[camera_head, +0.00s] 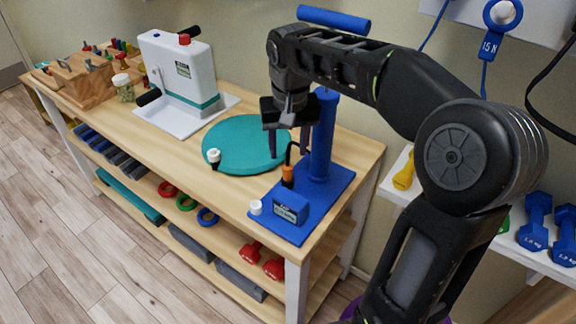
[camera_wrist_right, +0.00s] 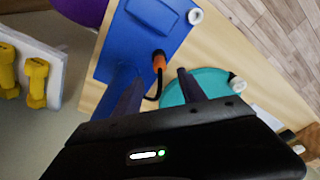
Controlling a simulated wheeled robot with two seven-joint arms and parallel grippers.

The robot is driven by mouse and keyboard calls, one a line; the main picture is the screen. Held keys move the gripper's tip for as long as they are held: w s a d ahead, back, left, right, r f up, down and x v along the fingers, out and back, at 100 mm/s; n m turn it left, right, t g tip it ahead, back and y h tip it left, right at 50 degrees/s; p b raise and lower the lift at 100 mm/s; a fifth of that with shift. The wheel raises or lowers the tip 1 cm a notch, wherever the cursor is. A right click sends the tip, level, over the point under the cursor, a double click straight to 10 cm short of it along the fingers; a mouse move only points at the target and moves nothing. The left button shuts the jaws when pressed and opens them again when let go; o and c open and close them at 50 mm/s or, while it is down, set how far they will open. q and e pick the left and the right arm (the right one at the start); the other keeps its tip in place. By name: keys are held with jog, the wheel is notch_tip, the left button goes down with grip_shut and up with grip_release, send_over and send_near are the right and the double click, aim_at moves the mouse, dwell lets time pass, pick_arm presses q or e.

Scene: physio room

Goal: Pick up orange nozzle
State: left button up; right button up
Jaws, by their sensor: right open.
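The orange nozzle (camera_head: 288,173) stands upright on the blue base plate (camera_head: 335,186), in front of the blue column (camera_head: 323,135). A black curved hose joins its top. My right gripper (camera_head: 288,148) is open and points down just above the nozzle, by the column. In the right wrist view the nozzle (camera_wrist_right: 159,62) shows just beyond the gap between my open fingers (camera_wrist_right: 160,77), and nothing is held. My left gripper is in neither view.
A teal disc (camera_head: 238,146) with a white-capped peg (camera_head: 214,157) lies left of the plate. A blue box (camera_head: 290,207) and white knob (camera_head: 256,207) sit at the plate's front. A white device (camera_head: 180,75) stands further left.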

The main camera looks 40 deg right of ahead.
aim_at(287, 166)
jog(key=shift+f, duration=1.25)
jog(key=f, duration=0.5)
jog(key=shift+w+d+f, duration=0.1)
jog(key=shift+w+d, duration=0.15)
jog(key=shift+w, duration=0.15)
jog(key=shift+c, duration=0.2)
grip_shut()
